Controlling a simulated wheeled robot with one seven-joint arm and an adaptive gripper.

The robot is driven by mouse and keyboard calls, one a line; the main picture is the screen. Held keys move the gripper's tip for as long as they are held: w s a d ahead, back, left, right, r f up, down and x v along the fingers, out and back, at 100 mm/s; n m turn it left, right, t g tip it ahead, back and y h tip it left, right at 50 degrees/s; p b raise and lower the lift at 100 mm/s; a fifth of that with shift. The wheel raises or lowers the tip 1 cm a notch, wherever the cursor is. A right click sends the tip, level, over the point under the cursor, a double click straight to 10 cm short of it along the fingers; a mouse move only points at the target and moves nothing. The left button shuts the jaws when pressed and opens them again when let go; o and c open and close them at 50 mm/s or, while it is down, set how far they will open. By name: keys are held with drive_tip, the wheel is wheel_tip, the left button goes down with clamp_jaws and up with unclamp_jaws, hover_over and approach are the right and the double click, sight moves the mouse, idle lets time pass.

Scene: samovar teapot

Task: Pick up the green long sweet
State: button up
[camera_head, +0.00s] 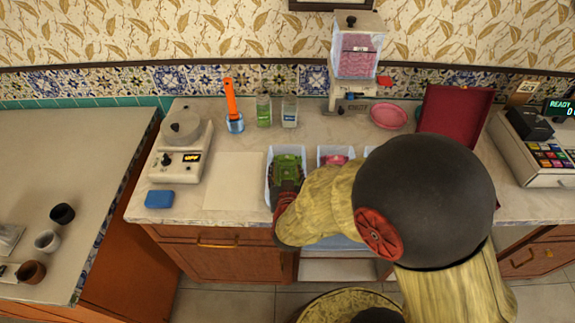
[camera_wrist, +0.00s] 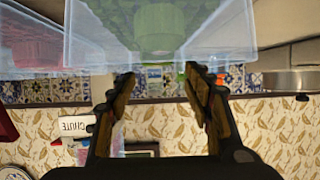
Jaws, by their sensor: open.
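Green sweets (camera_head: 287,163) lie in a clear bin (camera_head: 271,176) on the counter in the head view. I cannot make out single sweets or their shapes there. The wrist view is upside down and shows a green shape (camera_wrist: 160,28) through the clear bin wall (camera_wrist: 105,40). My gripper (camera_head: 287,187) is at the near part of this bin in the head view, partly hidden by my arm. In the wrist view my gripper (camera_wrist: 158,76) has its two fingers spread apart, with nothing held between them.
A second bin with pink sweets (camera_head: 336,160) stands to the right, partly behind my arm. A scale (camera_head: 180,152), a blue block (camera_head: 159,199) and a pale sheet (camera_head: 233,180) are to the left. Jars (camera_head: 264,110), a dispenser (camera_head: 356,55) and a pink bowl (camera_head: 389,116) stand behind.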

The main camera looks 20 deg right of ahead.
sight(287, 159)
drive_tip(key=shift+d+b+x, duration=0.1)
drive_tip(key=shift+b+x, duration=0.7)
drive_tip(key=shift+x, duration=1.2)
drive_tip(key=shift+d+b+x, duration=0.15)
drive_tip(key=shift+b+x, duration=0.65)
drive_tip(key=shift+x, duration=1.15)
drive_tip(key=shift+r, duration=0.15)
drive_tip(key=shift+c, duration=1.3)
drive_tip(key=c, duration=0.6)
